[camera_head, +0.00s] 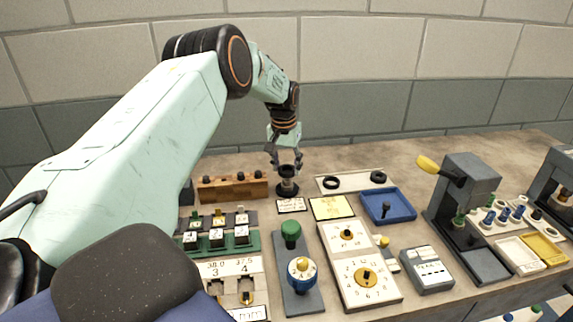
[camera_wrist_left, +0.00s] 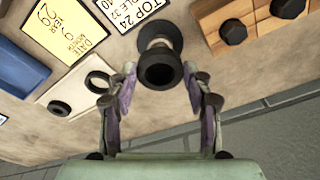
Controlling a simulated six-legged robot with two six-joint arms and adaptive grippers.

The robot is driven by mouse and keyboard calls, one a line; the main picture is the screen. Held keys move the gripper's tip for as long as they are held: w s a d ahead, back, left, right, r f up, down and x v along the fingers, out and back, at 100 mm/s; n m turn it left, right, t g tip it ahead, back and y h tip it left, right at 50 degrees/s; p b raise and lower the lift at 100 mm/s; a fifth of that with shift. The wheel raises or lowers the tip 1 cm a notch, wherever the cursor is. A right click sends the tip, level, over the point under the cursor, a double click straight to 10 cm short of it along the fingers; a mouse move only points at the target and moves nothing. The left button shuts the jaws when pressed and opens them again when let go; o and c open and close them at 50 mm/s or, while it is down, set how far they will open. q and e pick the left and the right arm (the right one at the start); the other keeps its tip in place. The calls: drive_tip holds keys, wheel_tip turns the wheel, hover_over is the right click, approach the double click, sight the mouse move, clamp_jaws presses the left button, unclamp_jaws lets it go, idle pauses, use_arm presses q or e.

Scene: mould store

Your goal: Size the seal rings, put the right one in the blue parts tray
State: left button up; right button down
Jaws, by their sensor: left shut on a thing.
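My left gripper (camera_head: 287,168) points down over a small dark post (camera_head: 288,188) on the bench. It is shut on a black seal ring (camera_wrist_left: 160,70), which is at or just above the post's top; I cannot tell whether they touch. The wrist view shows the ring between the two fingertips. Two more black rings, one (camera_head: 331,183) at left and one (camera_head: 378,177) at right, lie on a white strip tray (camera_head: 354,180). My right gripper is not in view.
A wooden block with dark knobs (camera_head: 232,190) stands left of the post. A size card (camera_head: 291,205) and yellow date card (camera_head: 331,208) lie in front. Dial panels (camera_head: 366,283), a green-knobbed fixture (camera_head: 291,232) and a grey press (camera_head: 467,185) crowd the front and right.

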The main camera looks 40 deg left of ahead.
use_arm(q)
drive_tip(key=shift+f, duration=0.55)
drive_tip(key=o, duration=1)
drive_tip(key=o, duration=0.4)
drive_tip(key=shift+r, duration=0.15)
wheel_tip(320, 180, up, 7)
drive_tip(key=p, duration=0.6)
drive_tip(key=shift+r, duration=0.2)
idle(0.4)
